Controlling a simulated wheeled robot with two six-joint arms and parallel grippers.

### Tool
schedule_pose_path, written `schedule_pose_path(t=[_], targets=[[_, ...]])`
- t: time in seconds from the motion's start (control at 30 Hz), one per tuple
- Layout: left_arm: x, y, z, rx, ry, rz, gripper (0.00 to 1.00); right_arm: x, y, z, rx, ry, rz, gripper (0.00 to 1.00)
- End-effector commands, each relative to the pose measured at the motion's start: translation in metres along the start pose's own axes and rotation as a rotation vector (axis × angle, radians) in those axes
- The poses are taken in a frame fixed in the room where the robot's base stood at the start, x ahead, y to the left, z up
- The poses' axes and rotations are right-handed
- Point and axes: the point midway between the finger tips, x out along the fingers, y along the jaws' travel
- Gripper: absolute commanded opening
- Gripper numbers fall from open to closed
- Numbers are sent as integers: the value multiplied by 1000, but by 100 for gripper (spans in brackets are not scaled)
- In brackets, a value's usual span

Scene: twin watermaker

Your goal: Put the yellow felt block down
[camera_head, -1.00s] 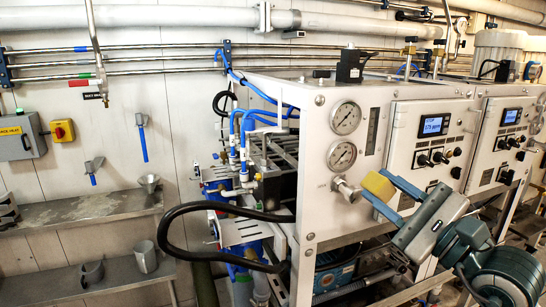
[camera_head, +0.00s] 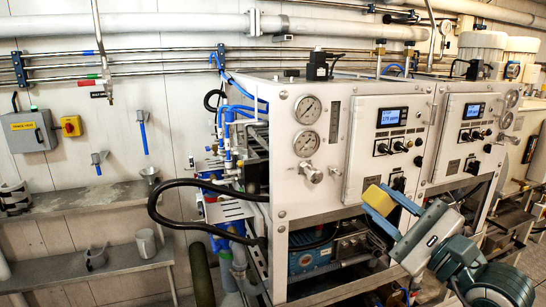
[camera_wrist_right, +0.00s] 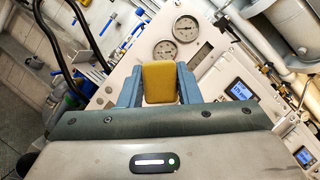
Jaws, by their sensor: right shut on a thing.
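The yellow felt block (camera_head: 379,199) is between the blue fingers of my right gripper (camera_head: 384,200), which is shut on it. In the head view it is in front of the lower part of the white watermaker panel. In the right wrist view the block (camera_wrist_right: 159,83) sits upright between the two fingertips, with the panel and its gauges behind it. I cannot tell how far the block is from the panel. My left gripper is not in view.
The white watermaker panel (camera_head: 312,173) has two round gauges (camera_head: 307,110), a valve knob (camera_head: 311,173) and a display (camera_head: 393,117). A black hose (camera_head: 165,205) loops out at its left. Metal shelves (camera_head: 75,197) on the left wall hold a funnel and jugs, with bare room between.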

Motion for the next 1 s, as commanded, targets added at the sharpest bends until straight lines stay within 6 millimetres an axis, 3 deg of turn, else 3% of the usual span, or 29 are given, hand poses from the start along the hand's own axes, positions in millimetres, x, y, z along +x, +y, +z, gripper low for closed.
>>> schedule_pose_path(t=[0.27, 0.47, 0.8, 1.0], targets=[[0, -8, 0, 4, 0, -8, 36, -2, 31, -36, -9, 43, -35, 12], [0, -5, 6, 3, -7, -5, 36, -14, 68, -77, -32, 124, -107, 12], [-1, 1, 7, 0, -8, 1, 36, -67, 150, -154, -120, 359, -318, 12], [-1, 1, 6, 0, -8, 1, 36, -88, 172, -171, -160, 425, -392, 12]])
